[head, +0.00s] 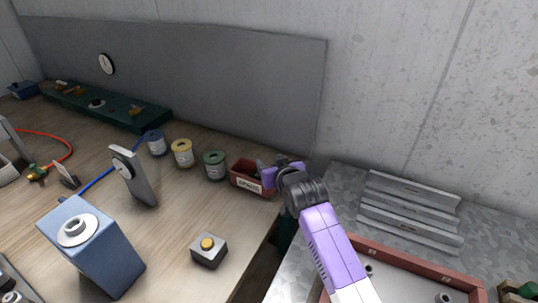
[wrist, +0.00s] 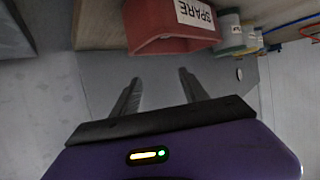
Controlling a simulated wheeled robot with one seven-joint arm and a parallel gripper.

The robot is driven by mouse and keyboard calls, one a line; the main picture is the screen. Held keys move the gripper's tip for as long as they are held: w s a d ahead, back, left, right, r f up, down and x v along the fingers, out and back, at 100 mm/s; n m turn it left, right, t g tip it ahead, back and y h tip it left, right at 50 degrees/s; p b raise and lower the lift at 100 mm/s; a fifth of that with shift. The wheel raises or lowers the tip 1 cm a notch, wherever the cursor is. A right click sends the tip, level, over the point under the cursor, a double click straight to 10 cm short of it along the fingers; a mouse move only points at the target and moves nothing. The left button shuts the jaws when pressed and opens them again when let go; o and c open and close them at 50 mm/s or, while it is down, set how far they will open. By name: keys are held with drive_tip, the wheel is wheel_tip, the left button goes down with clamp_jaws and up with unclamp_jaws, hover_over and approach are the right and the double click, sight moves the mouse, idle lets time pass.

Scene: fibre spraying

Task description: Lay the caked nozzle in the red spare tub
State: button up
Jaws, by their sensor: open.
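The red spare tub (head: 247,184) stands at the right end of the wooden bench, its white label facing forward. In the wrist view the tub (wrist: 165,46) appears upside down beyond the fingers, and its inside is hidden. My gripper (head: 268,165) is at the tub's right rear side in the head view, partly overlapping it. In the wrist view my gripper (wrist: 158,88) has its two fingers apart with nothing between them. I cannot make out the caked nozzle. Small brass-coloured pieces lie on the green rack (head: 110,108) at the back left, too small to tell apart.
Green (head: 215,166), yellow (head: 182,153) and blue (head: 155,143) pots line up left of the tub. A yellow-button box (head: 209,250), a grey gauge stand (head: 137,178) and a blue block (head: 92,250) stand nearer. A red-rimmed tray (head: 410,270) lies right.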

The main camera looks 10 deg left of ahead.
drive_tip(key=p+v, duration=0.8)
drive_tip(key=v, duration=0.1)
drive_tip(key=shift+s+r, duration=0.2)
drive_tip(key=shift+s, duration=0.05)
drive_tip(key=shift+d, duration=0.15)
